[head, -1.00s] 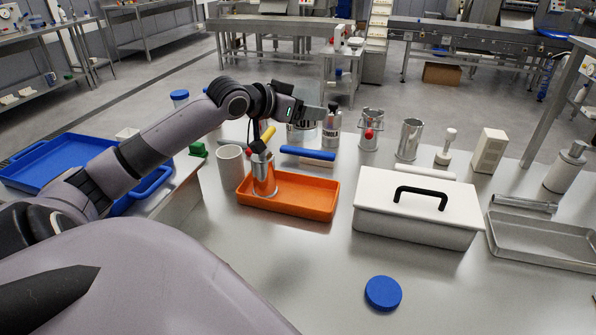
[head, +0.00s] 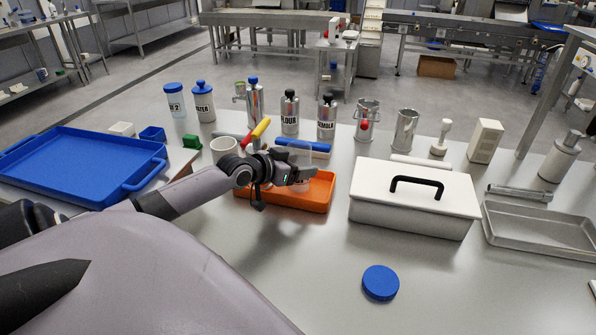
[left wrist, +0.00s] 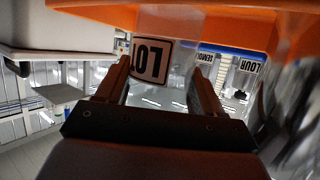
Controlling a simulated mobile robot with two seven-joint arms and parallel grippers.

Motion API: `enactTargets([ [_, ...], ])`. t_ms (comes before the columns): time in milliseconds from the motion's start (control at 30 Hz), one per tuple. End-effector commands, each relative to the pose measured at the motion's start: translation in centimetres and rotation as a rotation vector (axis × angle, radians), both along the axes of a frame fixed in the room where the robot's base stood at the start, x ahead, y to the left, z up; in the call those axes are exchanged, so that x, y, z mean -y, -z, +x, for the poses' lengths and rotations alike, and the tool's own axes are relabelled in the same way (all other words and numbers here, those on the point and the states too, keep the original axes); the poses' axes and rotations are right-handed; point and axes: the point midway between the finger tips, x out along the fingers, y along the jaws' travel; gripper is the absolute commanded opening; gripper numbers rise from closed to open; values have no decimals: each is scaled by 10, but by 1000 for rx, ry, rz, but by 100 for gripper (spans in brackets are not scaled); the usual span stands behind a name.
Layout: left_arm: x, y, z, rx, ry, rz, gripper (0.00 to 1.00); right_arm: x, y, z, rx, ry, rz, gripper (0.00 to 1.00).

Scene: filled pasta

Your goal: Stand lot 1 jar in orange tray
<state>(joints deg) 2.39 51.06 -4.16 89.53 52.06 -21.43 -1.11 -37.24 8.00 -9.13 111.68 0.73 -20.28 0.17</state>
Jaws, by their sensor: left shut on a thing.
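The orange tray (head: 322,190) lies on the steel table left of the white box. My left gripper (head: 302,174) is low over the tray, and its body and arm hide part of it. In the left wrist view, a jar with a white label reading LOT (left wrist: 152,60) is between the fingers of my left gripper (left wrist: 160,86), which is shut on it. The label appears upside down and its number is cut off. The tray's orange underside or wall (left wrist: 190,20) crosses the top of that view. Whether the jar touches the tray floor is hidden. My right gripper is not seen.
A white cup (head: 222,147) stands left of the tray. Yellow and red handles (head: 261,128) rise behind my wrist. Labelled bottles (head: 289,115) stand behind the tray. The white box (head: 410,212) is close at right. A blue lid (head: 380,283) lies in front; the table between is clear.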

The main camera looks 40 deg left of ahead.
Motion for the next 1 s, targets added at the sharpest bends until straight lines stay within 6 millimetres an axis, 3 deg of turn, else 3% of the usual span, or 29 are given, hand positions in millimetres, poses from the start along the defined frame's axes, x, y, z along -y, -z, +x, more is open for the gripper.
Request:
enactTargets([
  [100,0,14,0,3,-1,0,32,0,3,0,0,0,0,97],
  [433,0,17,0,3,-1,1,32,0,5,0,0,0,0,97],
  [467,0,16,0,2,0,1,77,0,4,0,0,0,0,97],
  [500,0,16,0,2,0,1,90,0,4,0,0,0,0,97],
  [533,0,16,0,1,0,1,93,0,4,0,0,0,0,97],
  [1000,-1,12,-7,-2,-1,1,93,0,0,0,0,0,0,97],
])
